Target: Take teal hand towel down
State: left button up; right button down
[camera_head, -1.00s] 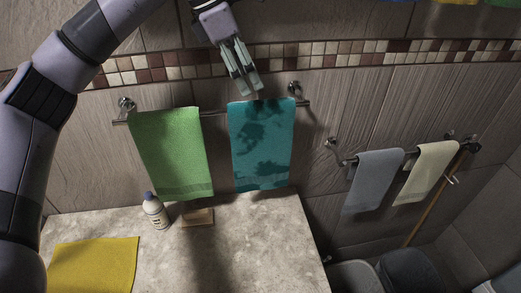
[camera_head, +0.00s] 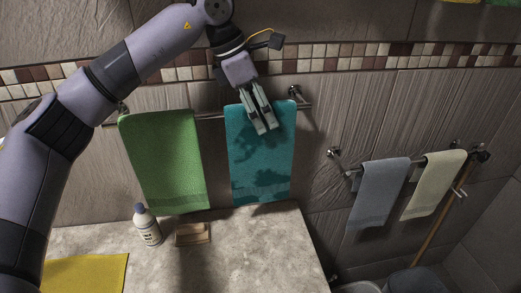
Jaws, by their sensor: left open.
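The teal hand towel (camera_head: 262,165) hangs over the right part of a metal wall rail (camera_head: 209,116), above the stone counter. The shadow of my arm falls on it. My left gripper (camera_head: 266,131) comes from above and is open, its fingers pointing down in front of the towel's upper part. I cannot tell whether the fingers touch the cloth. My right gripper is not in view.
A green towel (camera_head: 163,160) hangs left on the same rail. The counter (camera_head: 240,245) below holds a bottle (camera_head: 147,226), a soap dish (camera_head: 192,234) and a yellow cloth (camera_head: 85,273). Grey (camera_head: 379,192) and cream (camera_head: 434,184) towels hang on another rail at right.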

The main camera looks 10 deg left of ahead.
pick_arm(q)
jog(key=shift+f, duration=0.25)
dwell(0.5)
grip_shut()
dwell(0.6)
